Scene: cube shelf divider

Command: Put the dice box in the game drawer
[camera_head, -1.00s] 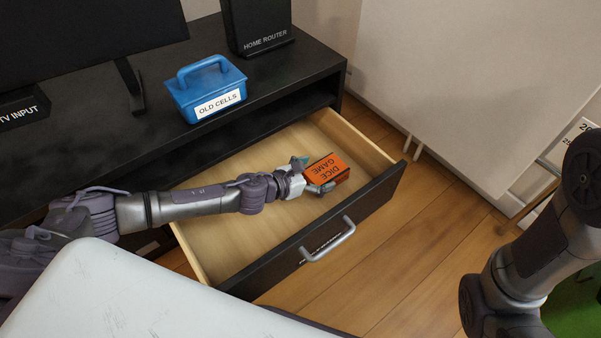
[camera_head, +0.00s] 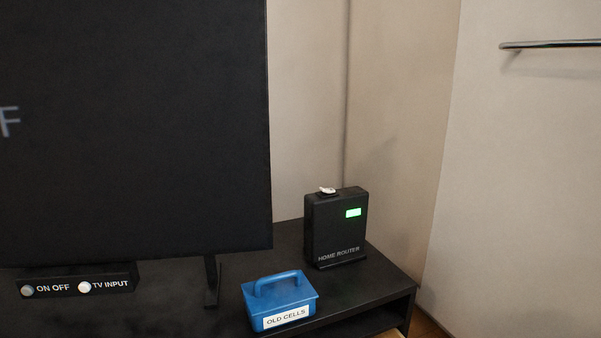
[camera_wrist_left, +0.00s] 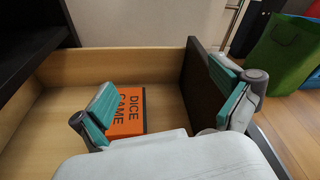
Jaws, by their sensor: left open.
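The orange dice box (camera_wrist_left: 126,110), lettered DICE GAME, lies on the floor of the open wooden game drawer (camera_wrist_left: 118,61) in the left wrist view. My left gripper (camera_wrist_left: 166,101) is open above it, its two teal-padded fingers spread wide. The left finger overlaps the box's edge in the picture; I cannot tell whether it touches. The right finger is by the drawer's dark front panel. In the head view the drawer is almost wholly out of sight, and neither gripper shows.
The blue OLD CELLS box (camera_head: 279,299) and the black home router (camera_head: 336,228) stand on the black TV cabinet (camera_head: 377,284). The TV (camera_head: 135,125) fills the left. A green bag (camera_wrist_left: 283,55) stands on the floor beyond the drawer.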

